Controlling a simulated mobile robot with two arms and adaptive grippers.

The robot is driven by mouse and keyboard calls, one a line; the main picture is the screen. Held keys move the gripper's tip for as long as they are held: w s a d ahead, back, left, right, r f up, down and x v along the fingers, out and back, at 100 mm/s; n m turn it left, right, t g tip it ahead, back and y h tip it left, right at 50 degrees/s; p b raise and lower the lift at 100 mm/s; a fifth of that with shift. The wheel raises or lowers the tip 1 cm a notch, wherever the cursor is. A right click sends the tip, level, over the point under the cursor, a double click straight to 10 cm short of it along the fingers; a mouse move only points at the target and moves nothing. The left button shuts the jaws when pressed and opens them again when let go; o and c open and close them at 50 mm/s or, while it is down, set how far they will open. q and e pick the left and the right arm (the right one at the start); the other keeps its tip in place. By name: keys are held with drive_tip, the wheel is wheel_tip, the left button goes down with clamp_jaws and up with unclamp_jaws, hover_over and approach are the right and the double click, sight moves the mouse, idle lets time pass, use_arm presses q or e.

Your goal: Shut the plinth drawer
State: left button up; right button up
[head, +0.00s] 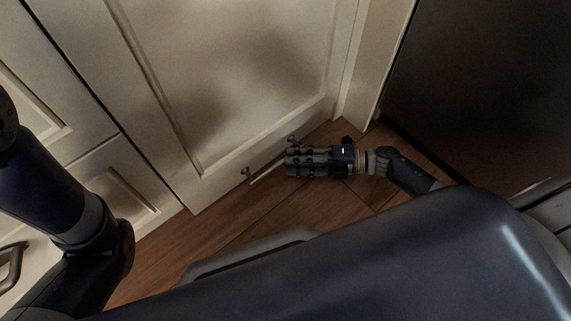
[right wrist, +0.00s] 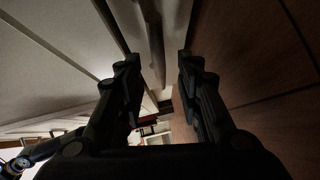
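The plinth drawer is low at the foot of the white cabinet, by the floor. Its bar handle (head: 268,169) runs slantwise between two small dark mounts in the head view. My right gripper (head: 289,161) is low over the floor, with its fingertips at the right end of the handle. In the right wrist view the gripper (right wrist: 160,62) is open, its two fingers apart and nothing held. The handle bar (right wrist: 155,42) shows ahead, between the fingertips. I cannot tell whether they touch it, nor how far the drawer stands out. My left gripper is out of view.
The white cabinet door (head: 235,70) rises above the drawer. Wooden floor (head: 210,232) lies in front of it, with a narrow free strip beside my base. A dark appliance panel (head: 480,80) stands at the right. More drawers with a dark handle (head: 12,265) are at left.

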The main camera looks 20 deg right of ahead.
sight(270, 153)
drive_tip(key=shift+b+x, duration=0.45)
drive_tip(key=shift+x, duration=1.15)
drive_tip(key=shift+c, duration=0.3)
clamp_jaws()
drive_tip(key=shift+w+a+b, duration=0.15)
drive_tip(key=shift+w+a, duration=0.05)
drive_tip(key=shift+w, duration=0.45)
drive_tip(key=shift+w+a+b, duration=0.1)
drive_tip(key=shift+w+a, duration=0.15)
drive_tip(key=shift+w, duration=0.35)
drive_tip(key=shift+w+a+b, duration=0.15)
drive_tip(key=shift+w+a, duration=0.05)
drive_tip(key=shift+w, duration=0.45)
unclamp_jaws()
drive_tip(key=shift+s, duration=0.1)
drive_tip(key=v, duration=1.2)
